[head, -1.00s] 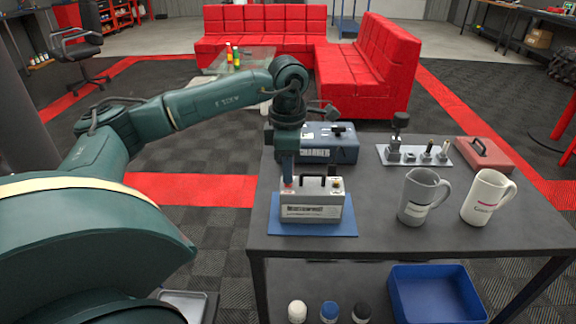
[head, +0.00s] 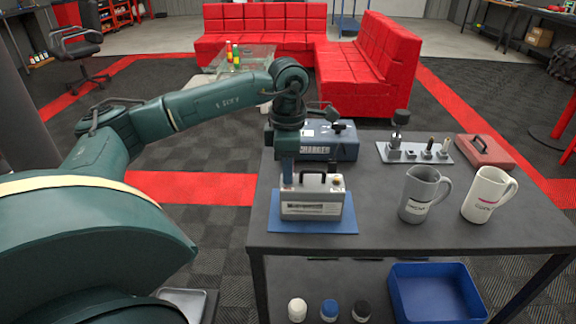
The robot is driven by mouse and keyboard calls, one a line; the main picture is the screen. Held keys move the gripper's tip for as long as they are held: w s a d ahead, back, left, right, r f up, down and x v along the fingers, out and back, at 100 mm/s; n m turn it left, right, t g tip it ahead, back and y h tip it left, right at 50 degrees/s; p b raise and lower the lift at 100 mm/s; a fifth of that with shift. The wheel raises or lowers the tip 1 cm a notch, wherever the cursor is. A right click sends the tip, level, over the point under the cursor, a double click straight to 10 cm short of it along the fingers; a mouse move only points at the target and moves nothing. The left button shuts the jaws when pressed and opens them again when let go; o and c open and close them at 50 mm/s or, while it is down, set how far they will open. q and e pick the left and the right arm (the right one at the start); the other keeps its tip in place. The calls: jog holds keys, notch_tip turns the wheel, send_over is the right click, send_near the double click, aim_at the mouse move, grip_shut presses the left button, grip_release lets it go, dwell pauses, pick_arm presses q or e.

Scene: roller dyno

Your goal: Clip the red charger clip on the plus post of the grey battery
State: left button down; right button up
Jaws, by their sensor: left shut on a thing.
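The grey battery (head: 311,211) stands upright on a blue mat (head: 347,226) at the left of the table, with a black handle on top. A post (head: 337,184) shows at its top right. My left gripper (head: 287,184) points down over the battery's top left corner. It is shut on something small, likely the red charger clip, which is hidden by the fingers. The plus post is hidden there too, so I cannot tell whether the clip touches it. The blue charger box (head: 338,150) stands behind the battery, partly covered by my wrist. My right gripper is not in view.
A grey mug (head: 414,195) and a white mug (head: 484,196) stand right of the battery. Behind them are a metal plate with fittings (head: 440,158) and a red case (head: 489,153). A blue bin (head: 437,292) sits on the shelf below. The table's front middle is clear.

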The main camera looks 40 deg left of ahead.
pick_arm(q)
jog(key=shift+f, duration=0.3)
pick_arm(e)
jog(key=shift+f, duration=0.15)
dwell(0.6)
pick_arm(q)
jog(key=c, duration=1.2)
grip_release()
jog(key=shift+r, duration=0.35)
notch_tip(320, 180, up, 12)
jog(key=shift+r+p, duration=0.25)
jog(key=shift+p, duration=0.75)
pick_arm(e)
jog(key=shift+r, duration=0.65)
